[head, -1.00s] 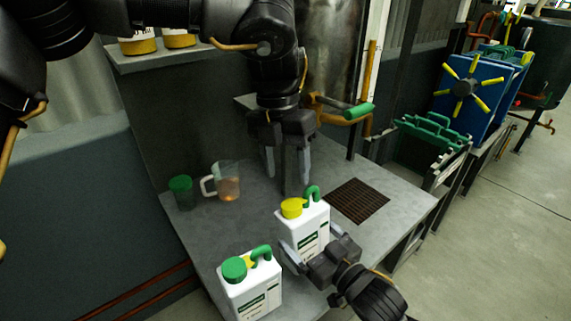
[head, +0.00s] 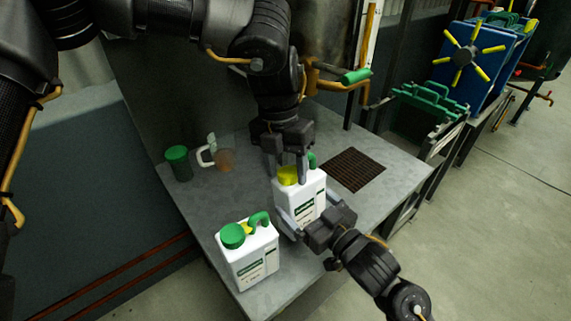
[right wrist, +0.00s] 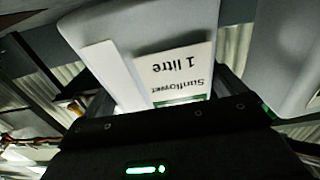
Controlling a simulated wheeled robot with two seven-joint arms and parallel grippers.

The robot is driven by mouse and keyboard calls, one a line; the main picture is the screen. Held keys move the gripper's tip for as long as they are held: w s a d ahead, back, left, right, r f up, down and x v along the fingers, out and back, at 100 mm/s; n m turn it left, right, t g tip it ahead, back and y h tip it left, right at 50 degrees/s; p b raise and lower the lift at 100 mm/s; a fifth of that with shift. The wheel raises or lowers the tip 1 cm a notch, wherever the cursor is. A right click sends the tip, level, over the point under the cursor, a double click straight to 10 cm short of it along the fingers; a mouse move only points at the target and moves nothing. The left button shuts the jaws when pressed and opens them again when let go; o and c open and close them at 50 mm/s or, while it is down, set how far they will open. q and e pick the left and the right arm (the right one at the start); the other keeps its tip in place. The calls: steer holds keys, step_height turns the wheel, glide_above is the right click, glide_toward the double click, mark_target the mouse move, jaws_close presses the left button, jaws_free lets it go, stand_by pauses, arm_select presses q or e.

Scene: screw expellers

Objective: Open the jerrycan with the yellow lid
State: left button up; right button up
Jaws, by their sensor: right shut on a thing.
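The white jerrycan (head: 308,196) with the yellow lid (head: 287,176) and a green handle stands upright on the grey table. My left gripper (head: 287,174) points down over it from above, its two fingers apart on either side of the yellow lid. I cannot tell whether they touch the lid. My right gripper (head: 308,217) is shut on the jerrycan's body from the front right. In the right wrist view the jerrycan's label (right wrist: 183,75) shows upside down between the finger pads, reading "Sunflower 1 litre". The left gripper partly hides the jerrycan's handle.
A second white jerrycan (head: 250,256) with a green lid stands at the table's front left. A brown grate (head: 352,170) lies in the table (head: 216,203) to the right.

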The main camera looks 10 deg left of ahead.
mark_target(283, 170)
arm_select(q)
steer(key=c, duration=0.9)
steer(key=shift+r, duration=0.25)
steer(key=shift+w+a+r, duration=0.1)
steer(key=shift+a+r, duration=0.05)
steer(key=shift+r, duration=0.7)
steer(key=shift+w+a+r, duration=0.1)
steer(key=shift+r, duration=0.9)
steer(key=shift+w+a+r, duration=0.1)
steer(key=shift+r, duration=0.9)
arm_select(e)
steer(key=o, duration=1.5)
